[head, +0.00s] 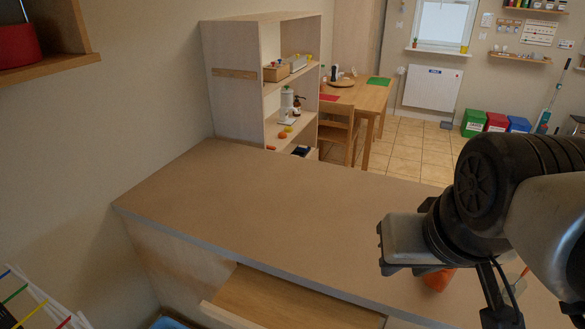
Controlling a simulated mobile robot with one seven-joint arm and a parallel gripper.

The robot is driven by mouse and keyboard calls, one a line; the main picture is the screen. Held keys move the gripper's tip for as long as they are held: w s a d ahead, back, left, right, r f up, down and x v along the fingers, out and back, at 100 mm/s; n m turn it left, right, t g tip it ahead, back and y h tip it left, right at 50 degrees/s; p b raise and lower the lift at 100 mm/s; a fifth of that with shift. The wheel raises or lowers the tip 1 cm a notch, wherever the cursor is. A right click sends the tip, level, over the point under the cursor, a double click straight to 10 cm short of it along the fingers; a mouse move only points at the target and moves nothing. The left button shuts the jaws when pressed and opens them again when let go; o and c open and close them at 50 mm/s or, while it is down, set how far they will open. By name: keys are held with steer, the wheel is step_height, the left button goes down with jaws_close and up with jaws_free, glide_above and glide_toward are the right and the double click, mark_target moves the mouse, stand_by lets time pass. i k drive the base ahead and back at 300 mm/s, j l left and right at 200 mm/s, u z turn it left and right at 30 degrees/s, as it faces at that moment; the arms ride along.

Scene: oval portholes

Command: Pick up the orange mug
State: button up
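An orange rounded thing (438,280), likely the orange mug, shows in the head view at the right on the brown countertop (270,205). My arm covers most of it, so its handle and rim cannot be made out. My gripper (500,305) is at the lower right, with dark finger-like parts pointing down, just right of the orange thing in the picture. The arm's wrist hides how the fingers stand, and I cannot tell whether they touch anything.
An open drawer (285,300) juts out below the counter's front edge. A shelf unit (235,80) stands at the counter's far end, with a wooden table (362,97) and chair beyond. A wall shelf (45,70) holds a red pot at upper left. The counter's left part is clear.

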mark_target(438, 280)
steer(key=z, duration=0.8)
steer(key=l+u, duration=0.9)
steer(key=j, duration=0.1)
